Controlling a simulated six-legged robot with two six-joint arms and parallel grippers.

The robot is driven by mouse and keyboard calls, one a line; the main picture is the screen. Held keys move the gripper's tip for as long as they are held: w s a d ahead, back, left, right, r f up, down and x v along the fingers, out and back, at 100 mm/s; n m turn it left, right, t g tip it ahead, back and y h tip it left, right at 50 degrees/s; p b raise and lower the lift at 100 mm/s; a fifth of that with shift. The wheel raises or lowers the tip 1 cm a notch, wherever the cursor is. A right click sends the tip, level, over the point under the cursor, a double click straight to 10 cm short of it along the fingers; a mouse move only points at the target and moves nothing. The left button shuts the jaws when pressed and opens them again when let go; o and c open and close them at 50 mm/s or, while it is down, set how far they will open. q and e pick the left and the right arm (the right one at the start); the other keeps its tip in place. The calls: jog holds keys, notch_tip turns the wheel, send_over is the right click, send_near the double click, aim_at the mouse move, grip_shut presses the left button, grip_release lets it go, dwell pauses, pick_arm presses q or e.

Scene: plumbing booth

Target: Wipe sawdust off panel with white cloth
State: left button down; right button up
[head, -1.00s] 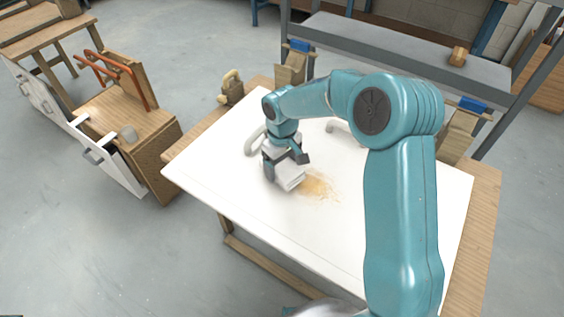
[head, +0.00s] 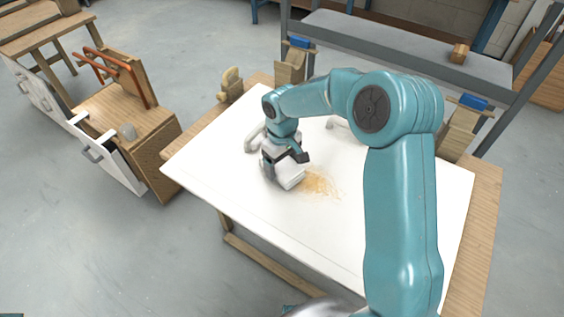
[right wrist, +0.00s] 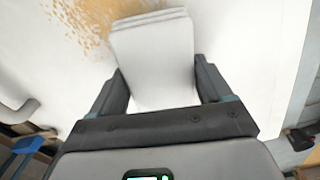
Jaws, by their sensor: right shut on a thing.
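The white panel (head: 370,225) lies flat on a wooden table. A patch of tan sawdust (head: 322,183) lies near its middle, and it also shows in the right wrist view (right wrist: 88,22). My right gripper (head: 284,170) is shut on the folded white cloth (head: 291,180), low at the panel, just left of the sawdust. In the right wrist view the cloth (right wrist: 155,60) sits between the two dark fingers and sticks out past them, beside the sawdust. Whether the cloth presses on the panel I cannot tell. My left gripper is not in view.
Grey curved handles (head: 252,140) stand on the panel's far side. Clamps with blue tops (head: 300,43) stand at the table's back edge, before a grey shelf (head: 400,50). A wooden cabinet (head: 130,125) stands at the left. The panel's front is clear.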

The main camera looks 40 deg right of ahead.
jog(key=shift+f+b, duration=0.5)
jog(key=shift+f, duration=0.3)
jog(key=shift+r, duration=0.1)
